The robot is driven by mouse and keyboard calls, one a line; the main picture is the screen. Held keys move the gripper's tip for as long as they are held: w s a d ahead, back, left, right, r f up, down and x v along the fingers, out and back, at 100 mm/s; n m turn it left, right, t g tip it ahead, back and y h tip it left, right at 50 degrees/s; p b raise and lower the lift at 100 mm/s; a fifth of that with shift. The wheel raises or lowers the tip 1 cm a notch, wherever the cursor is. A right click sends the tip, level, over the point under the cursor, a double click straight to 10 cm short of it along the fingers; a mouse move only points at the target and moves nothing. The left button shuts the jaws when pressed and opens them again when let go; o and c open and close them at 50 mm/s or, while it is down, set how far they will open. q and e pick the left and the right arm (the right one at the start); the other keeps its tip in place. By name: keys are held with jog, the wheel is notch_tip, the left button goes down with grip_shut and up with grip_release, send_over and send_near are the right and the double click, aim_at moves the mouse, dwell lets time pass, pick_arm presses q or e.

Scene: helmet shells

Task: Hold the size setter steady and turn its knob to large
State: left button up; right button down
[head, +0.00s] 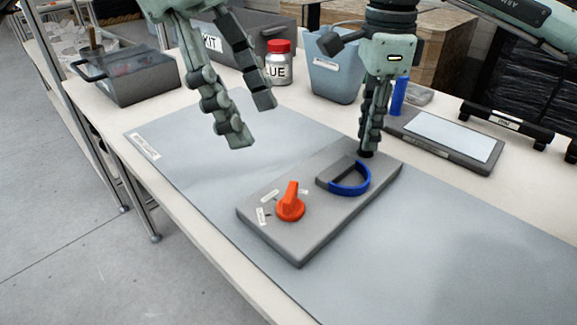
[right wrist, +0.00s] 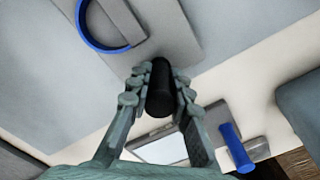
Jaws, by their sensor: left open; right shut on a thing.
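The size setter is a flat grey block (head: 318,226) lying on the grey mat. Its orange knob (head: 290,204) sits near the block's front left, the raised grip pointing toward the back, with small white labels around it. A blue curved band (head: 352,184) is on the block behind the knob; it also shows in the right wrist view (right wrist: 84,34). My right gripper (head: 370,146) is shut on a black post (right wrist: 160,92) at the block's back corner. My left gripper (head: 251,120) is open and empty, above the mat and behind the knob, apart from it.
A red-capped jar (head: 279,68), a blue-grey bin (head: 334,78) and a grey box (head: 128,78) stand along the back. A tray with a white panel (head: 452,140) lies to the right, a blue cylinder (head: 398,96) beside it. The grey mat (head: 440,240) is clear right of the block.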

aim_at(290, 191)
pick_arm(q)
jog(key=x, duration=1.1)
jog(key=shift+a, duration=0.1)
jog(key=c, duration=1.2)
jog(key=shift+o, duration=0.2)
